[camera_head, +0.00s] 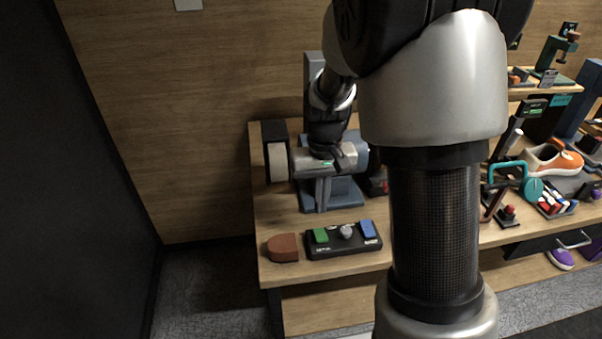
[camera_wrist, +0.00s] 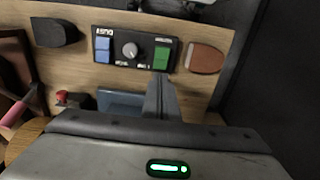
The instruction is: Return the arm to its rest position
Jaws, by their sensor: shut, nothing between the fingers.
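My gripper (camera_head: 321,200) hangs above the workbench (camera_head: 268,225) in the head view, at the end of my bent arm. Its fingers point down in front of a blue machine base (camera_head: 345,193). In the wrist view my gripper (camera_wrist: 161,82) shows its grey fingers together, with nothing between them. The fingertips appear close to the near side of a black control box, but I cannot tell the exact gap. My own large arm link hides the middle of the bench in the head view.
The control box (camera_head: 344,241) has green and blue buttons and a knob. A brown block (camera_head: 283,247) lies to its left. An orange sneaker (camera_head: 551,160) and several tools crowd the right. A dark wall (camera_head: 60,180) bounds the left.

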